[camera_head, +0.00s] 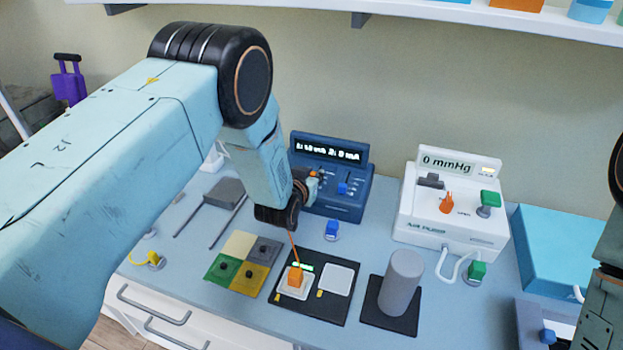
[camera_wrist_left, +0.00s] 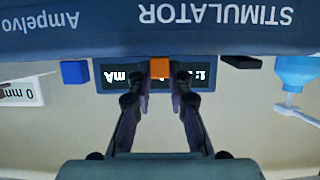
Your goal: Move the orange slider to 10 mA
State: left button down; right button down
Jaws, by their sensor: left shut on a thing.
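The dark blue stimulator (camera_head: 345,204) stands at the back middle of the worktop, with a lit display (camera_head: 328,150) whose digits I cannot read surely. My left gripper (camera_head: 306,186) is at the left part of its panel and hides some of it. In the left wrist view, which shows the stimulator upside down, the orange slider (camera_wrist_left: 160,68) sits between the fingertips of my left gripper (camera_wrist_left: 160,84). The gripper is shut on it. The orange slider also shows in the head view (camera_head: 313,174), partly covered. A blue slider (camera_head: 343,188) is to its right. My right gripper is out of view.
A white device reading 0 mmHg (camera_head: 452,225) stands to the right. In front are a dark board with pads (camera_head: 335,306), a coloured tile board (camera_head: 264,266) and a grey cylinder (camera_head: 401,283). A shelf (camera_head: 480,18) runs above. A light blue box (camera_head: 565,250) is at right.

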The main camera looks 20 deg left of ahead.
pick_arm(q)
jog(key=c, duration=1.2)
grip_release()
jog(key=shift+s+r, duration=0.1)
jog(key=shift+s, duration=0.05)
jog(key=v, duration=1.1)
jog(key=shift+s+r, duration=0.2)
jog(key=shift+s, duration=0.15)
